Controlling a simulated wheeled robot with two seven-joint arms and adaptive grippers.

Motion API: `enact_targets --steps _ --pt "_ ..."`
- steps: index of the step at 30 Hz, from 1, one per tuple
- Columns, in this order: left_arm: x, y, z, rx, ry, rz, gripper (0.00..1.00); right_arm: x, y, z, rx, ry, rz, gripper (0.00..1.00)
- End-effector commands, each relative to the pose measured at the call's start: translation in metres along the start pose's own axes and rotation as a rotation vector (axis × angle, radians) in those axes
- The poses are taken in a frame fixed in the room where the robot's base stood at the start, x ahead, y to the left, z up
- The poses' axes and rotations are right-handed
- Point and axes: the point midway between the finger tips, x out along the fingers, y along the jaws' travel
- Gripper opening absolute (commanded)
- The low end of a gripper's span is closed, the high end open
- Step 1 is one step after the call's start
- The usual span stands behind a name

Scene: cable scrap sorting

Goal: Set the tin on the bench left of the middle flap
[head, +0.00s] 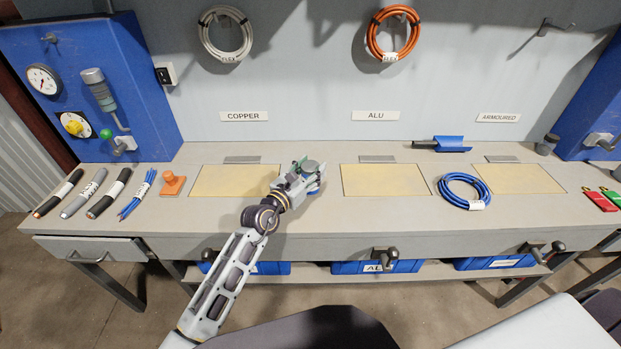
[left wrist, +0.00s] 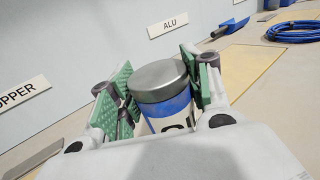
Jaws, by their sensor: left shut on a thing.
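The tin (left wrist: 166,84) has a grey metal lid, a blue band and a white label with a dark mark, partly hidden by my gripper. It stands roughly upright between the green pads of my left gripper (head: 304,174), which is shut on it. In the head view, the tin (head: 312,166) is between the left flap (head: 230,182) and the middle flap (head: 385,180), left of the middle one. I cannot tell whether its base touches the bench (head: 325,215). My right gripper is not in view.
Cable pieces (head: 103,193) and an orange block (head: 172,184) lie at the left of the bench. A blue cable coil (head: 464,190) lies between the middle flap and the right flap (head: 520,178). A blue scoop (head: 452,144) lies at the back.

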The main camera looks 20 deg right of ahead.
Motion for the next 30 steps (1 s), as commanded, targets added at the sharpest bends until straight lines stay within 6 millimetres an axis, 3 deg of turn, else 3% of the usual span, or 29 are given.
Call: enact_targets --steps 6,13,25,26,30 --pt "0.0 0.001 -0.024 0.003 0.001 0.0 0.18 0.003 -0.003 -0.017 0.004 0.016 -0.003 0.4" --pt "0.0 0.001 -0.033 0.0 0.0 0.001 0.18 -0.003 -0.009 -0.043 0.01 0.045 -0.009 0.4" --pt "0.0 0.0 -0.035 0.001 0.0 0.0 0.18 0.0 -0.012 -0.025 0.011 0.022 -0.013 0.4" --pt "0.0 0.0 -0.036 0.001 0.002 0.0 0.5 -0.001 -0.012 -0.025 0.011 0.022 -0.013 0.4" --pt "0.0 0.0 -0.036 0.001 0.002 0.0 0.68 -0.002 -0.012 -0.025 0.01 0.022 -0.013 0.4"
